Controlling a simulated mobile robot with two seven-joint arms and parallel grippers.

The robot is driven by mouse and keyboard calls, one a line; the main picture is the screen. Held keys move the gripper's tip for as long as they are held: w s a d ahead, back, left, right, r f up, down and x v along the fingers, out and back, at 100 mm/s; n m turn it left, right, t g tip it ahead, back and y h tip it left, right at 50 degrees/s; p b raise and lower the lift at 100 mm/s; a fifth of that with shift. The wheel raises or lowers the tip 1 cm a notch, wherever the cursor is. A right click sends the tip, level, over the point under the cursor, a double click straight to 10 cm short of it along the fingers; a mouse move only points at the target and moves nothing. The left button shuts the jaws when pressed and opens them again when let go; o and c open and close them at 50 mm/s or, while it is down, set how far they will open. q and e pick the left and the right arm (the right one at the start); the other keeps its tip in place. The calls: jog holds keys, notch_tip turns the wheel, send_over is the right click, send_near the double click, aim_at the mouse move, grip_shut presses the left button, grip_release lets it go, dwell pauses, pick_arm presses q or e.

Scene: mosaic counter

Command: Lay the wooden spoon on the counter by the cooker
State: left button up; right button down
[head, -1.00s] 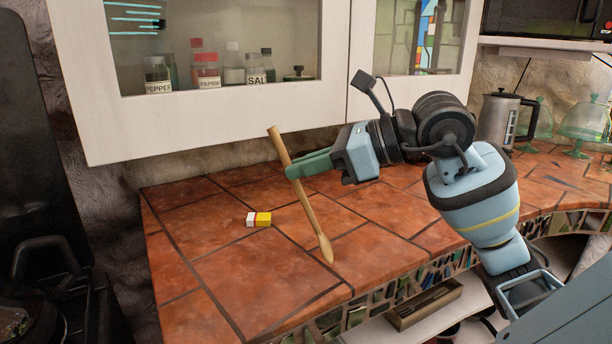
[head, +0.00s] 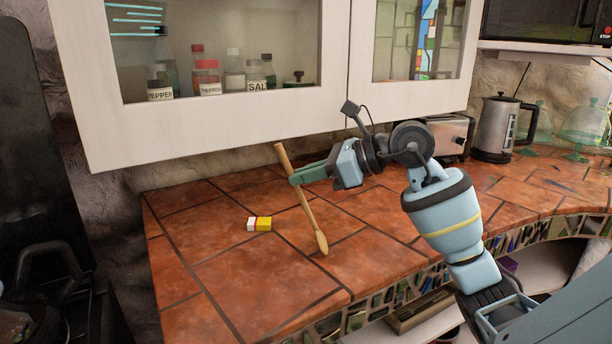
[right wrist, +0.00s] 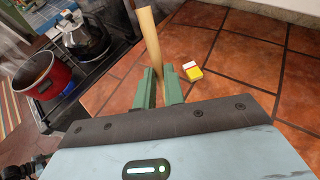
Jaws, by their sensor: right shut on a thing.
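The wooden spoon (head: 302,200) is held by my right gripper (head: 296,178) at its upper handle. It is tilted, with its bowl end low over the tiled counter (head: 220,275); I cannot tell if the tip touches the tiles. In the right wrist view the spoon (right wrist: 150,45) stands between the green fingers of the gripper (right wrist: 159,88). The cooker (right wrist: 85,65) is to the left of the counter in that view, with a kettle and a red pot on it. Its dark edge (head: 75,290) shows at the far left of the head view. My left gripper is not in view.
A small yellow and white box (head: 259,224) lies on the counter left of the spoon. A wall cabinet (head: 220,135) hangs over the back of the counter. A steel kettle (head: 496,125) and a toaster (head: 450,135) stand at the right. The counter's front left is clear.

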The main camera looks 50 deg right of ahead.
jog(key=shift+f, duration=0.15)
jog(key=shift+f, duration=0.15)
jog(key=c, duration=1.5)
grip_release()
jog(key=shift+r, duration=0.35)
jog(key=shift+s+d, duration=0.25)
jog(key=shift+s, duration=0.1)
jog(key=b+v, duration=0.1)
jog(key=v, duration=1)
jog(key=shift+b, duration=0.4)
jog(key=shift+r, duration=0.1)
